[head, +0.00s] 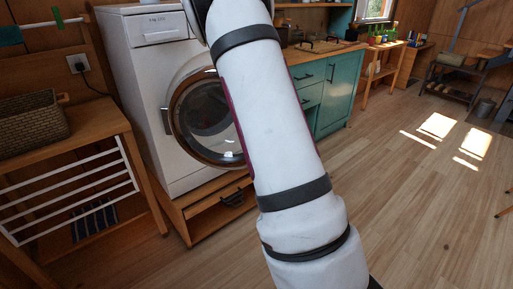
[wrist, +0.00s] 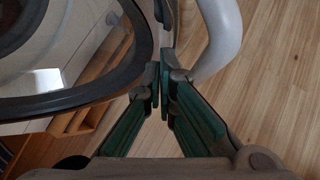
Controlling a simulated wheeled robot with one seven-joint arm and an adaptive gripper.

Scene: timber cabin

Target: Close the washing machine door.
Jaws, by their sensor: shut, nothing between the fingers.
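The white washing machine (head: 150,75) stands on a wooden base in the head view. Its round door (head: 203,118) has a bronze-brown rim and dark glass. The door looks ajar, but my arm covers its right side and I cannot tell the angle. In the wrist view the door's dark rim (wrist: 135,70) curves down the left side. My gripper (wrist: 160,90) is shut and empty, just right of that rim; I cannot tell whether it touches. My gripper is hidden behind my arm in the head view.
A wooden side table (head: 85,125) with a wicker basket (head: 32,125) and a white rack (head: 70,190) stands left of the machine. A drawer (head: 220,205) is under the machine. A teal cabinet (head: 325,90) stands to the right.

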